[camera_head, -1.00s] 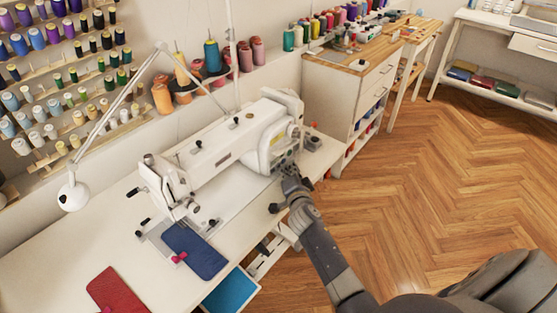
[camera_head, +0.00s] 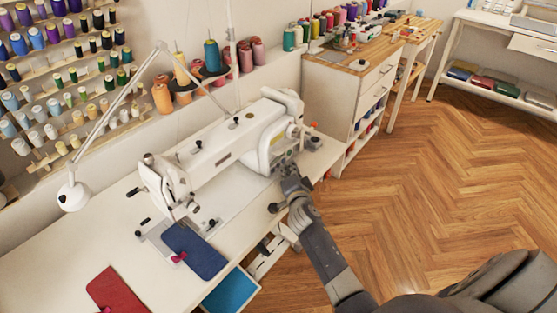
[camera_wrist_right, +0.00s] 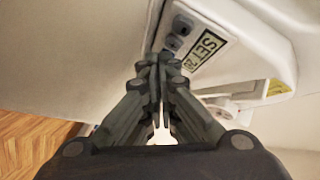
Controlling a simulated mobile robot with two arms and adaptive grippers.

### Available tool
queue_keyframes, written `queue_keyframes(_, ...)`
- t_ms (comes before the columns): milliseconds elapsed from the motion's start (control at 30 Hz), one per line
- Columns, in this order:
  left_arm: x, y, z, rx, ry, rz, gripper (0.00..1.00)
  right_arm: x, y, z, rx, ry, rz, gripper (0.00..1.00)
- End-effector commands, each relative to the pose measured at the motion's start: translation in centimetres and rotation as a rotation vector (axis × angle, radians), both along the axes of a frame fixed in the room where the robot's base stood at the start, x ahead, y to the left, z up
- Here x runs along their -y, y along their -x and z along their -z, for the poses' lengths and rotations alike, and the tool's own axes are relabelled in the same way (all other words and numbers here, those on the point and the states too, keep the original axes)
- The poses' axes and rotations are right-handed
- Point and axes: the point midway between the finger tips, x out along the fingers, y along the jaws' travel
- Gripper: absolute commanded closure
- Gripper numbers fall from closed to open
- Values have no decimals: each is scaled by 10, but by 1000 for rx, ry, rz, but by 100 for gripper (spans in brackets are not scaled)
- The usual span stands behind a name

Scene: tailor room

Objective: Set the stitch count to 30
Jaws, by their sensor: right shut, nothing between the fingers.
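The white sewing machine (camera_head: 222,150) stands on the white sewing table (camera_head: 95,225). In the right wrist view its panel has a label-like display (camera_wrist_right: 207,50) reading "SET" and a number, probably in the twenties; the last digit is hard to read. Small grey buttons (camera_wrist_right: 181,25) sit in a row beside the display. My right gripper (camera_head: 290,172) is at the right end of the machine, by the panel. In the right wrist view its closed fingertips (camera_wrist_right: 158,63) are at the lower end of the button row, hiding part of it; contact cannot be told. My left gripper is out of view.
Blue fabric (camera_head: 196,250) lies under the needle area, and red fabric (camera_head: 118,291) lies at the front left. A white lamp (camera_head: 73,195) stands behind on the left. A drawer cabinet (camera_head: 350,88) is beyond the machine. Wooden floor (camera_head: 440,190) at right is clear.

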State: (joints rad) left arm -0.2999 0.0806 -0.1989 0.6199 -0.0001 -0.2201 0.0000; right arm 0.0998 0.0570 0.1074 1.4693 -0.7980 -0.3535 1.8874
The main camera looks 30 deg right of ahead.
Motion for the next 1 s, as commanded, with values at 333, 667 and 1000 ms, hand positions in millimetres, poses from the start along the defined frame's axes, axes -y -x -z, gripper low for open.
queue_keyframes(333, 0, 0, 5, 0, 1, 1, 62, -3, -7, 0, -1, 0, 1, 100)
queue_keyframes(667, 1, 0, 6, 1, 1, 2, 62, -3, -8, 0, 0, -1, 0, 100)
queue_keyframes(1000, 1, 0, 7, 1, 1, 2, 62, -4, -9, 0, 0, 0, 0, 100)
